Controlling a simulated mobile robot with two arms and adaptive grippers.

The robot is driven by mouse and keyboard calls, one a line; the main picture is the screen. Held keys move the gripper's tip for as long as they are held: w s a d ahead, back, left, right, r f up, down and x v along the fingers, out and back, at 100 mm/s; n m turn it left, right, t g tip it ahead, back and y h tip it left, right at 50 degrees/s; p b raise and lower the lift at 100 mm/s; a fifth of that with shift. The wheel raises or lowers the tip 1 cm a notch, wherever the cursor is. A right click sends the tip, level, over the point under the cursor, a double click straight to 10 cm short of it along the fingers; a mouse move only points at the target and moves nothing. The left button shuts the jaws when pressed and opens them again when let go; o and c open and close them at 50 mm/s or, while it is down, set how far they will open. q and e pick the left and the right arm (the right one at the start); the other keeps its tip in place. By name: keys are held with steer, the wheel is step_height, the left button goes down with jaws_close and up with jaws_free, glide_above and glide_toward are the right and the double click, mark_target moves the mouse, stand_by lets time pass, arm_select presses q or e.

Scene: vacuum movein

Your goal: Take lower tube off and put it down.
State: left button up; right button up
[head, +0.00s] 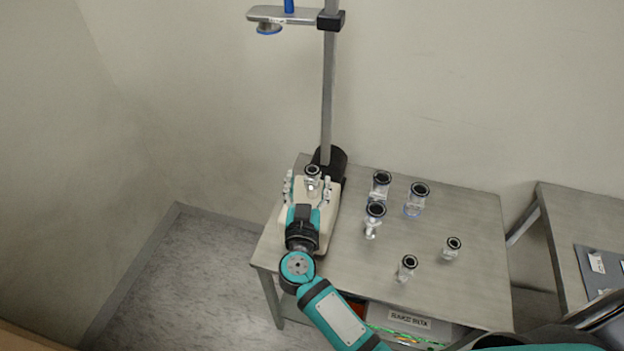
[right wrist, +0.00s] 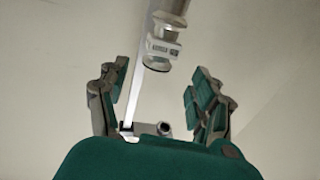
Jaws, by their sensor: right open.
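A short clear tube (head: 312,180) with a black ring on top stands at the white base (head: 325,230) of the pole stand. My right gripper (head: 308,188) is at this tube, with one finger on each side of it. In the right wrist view the fingers (right wrist: 155,92) are open and spread wide. Whether the fingers touch the tube in the head view is too small to tell. My left gripper is not in view.
Several loose clear fittings with black rings, such as one (head: 417,200), stand on the grey table (head: 470,215). Bare tabletop lies between and right of them. The tall pole (head: 328,100) carries a bracket (head: 285,14) high up. A second table (head: 580,210) is at right.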

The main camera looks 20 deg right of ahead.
mark_target(311, 177)
steer(key=b+x, duration=0.2)
steer(key=x, duration=0.1)
steer(key=b+x, duration=0.1)
steer(key=shift+w+d+f, duration=0.15)
steer(key=shift+d+f, duration=0.15)
steer(key=shift+f, duration=0.1)
steer(key=shift+w+r, duration=0.1)
steer(key=shift+w, duration=0.1)
steer(key=shift+r, duration=0.1)
steer(key=shift+c, duration=0.5)
jaws_close()
